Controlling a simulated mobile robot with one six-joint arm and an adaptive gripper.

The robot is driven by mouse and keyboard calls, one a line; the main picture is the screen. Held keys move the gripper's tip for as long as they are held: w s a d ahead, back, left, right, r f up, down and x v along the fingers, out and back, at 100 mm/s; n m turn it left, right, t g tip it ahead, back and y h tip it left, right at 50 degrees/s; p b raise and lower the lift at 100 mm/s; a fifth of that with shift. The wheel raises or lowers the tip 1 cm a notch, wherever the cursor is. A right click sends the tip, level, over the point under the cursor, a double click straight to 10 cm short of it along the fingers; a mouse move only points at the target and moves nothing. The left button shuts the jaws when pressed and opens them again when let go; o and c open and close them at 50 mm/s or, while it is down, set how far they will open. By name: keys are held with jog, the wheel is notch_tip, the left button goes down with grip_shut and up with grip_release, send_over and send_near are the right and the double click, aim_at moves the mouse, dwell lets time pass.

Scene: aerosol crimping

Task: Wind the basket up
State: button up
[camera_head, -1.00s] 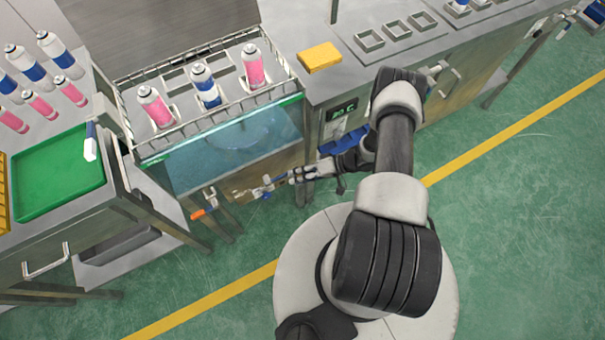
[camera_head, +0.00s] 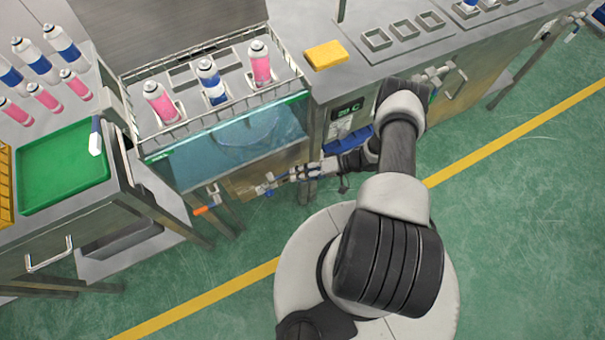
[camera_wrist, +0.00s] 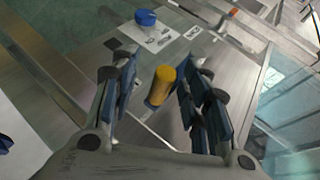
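The wire basket (camera_head: 215,115) sits in the water tank (camera_head: 225,150), its rim showing above the glass. Two pink cans (camera_head: 162,103) and one blue-and-white can (camera_head: 211,82) stand upright in it. My gripper (camera_head: 268,186) is low in front of the tank, pointing left. In the wrist view my gripper (camera_wrist: 158,100) is open, its blue-padded fingers on either side of a yellow-orange cylinder (camera_wrist: 162,84), which looks like a crank grip. I see a gap to the right finger; contact on the left is unclear. In the head view, the fingers hide this grip.
An orange-handled lever (camera_head: 207,210) sticks out below the tank's left front. A blue knob (camera_wrist: 145,17) on a white label shows in the wrist view. A side table with a green tray (camera_head: 65,170) stands left. A yellow block (camera_head: 326,55) lies right of the tank. Green floor is clear at right.

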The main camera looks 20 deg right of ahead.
jog(key=shift+s+f, duration=0.1)
jog(key=shift+s, duration=0.05)
jog(key=v, duration=1.2)
dwell(0.3)
